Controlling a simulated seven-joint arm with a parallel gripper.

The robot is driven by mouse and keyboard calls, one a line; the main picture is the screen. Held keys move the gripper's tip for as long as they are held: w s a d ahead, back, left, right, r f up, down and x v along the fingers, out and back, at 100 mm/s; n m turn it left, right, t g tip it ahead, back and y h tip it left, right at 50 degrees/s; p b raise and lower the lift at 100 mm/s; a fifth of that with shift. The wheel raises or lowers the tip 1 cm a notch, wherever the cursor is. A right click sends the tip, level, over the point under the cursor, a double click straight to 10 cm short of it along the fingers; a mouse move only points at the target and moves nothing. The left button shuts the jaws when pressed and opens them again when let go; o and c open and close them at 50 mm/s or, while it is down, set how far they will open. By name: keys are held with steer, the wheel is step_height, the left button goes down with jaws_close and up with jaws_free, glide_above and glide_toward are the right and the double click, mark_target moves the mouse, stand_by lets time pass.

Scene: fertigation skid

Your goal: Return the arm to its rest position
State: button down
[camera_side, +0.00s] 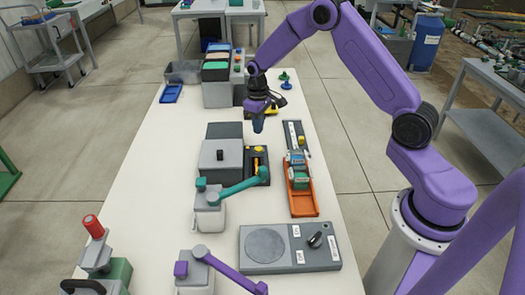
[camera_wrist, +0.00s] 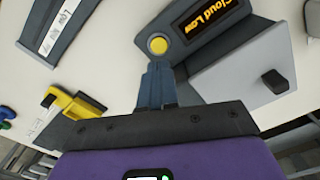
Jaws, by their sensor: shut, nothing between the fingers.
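My purple arm reaches over the white table (camera_side: 150,150) from the right in the side view. My gripper (camera_side: 258,128) points down above the table, behind the dark panel with a yellow button (camera_side: 257,150). Its fingers are together with nothing between them. In the wrist view the closed fingers of my gripper (camera_wrist: 157,68) appear just below the round yellow button (camera_wrist: 158,46) of that panel, which carries a display with yellow lettering (camera_wrist: 208,12). I cannot tell the exact height of the fingertips above the table.
A grey lidded box (camera_side: 220,157) stands beside the panel. A slider panel (camera_side: 294,136) and an orange tray (camera_side: 302,203) with small containers lie to the right. A teal-handled device (camera_side: 209,213) and a grey dial unit (camera_side: 290,249) are nearer. The table's left side is mostly clear.

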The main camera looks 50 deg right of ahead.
steer(key=s+a+r+n, duration=0.5)
steer(key=s+a+r, duration=0.7)
steer(key=s+a, duration=0.3)
steer(key=s+d+r+n, duration=0.1)
steer(key=s+d+n, duration=0.1)
steer(key=s, duration=0.9)
steer(key=s+d+r+n, duration=0.1)
steer(key=s+r+n, duration=0.1)
steer(key=s, duration=1)
steer(key=shift+d+n, duration=0.3)
steer(key=shift+d, duration=0.1)
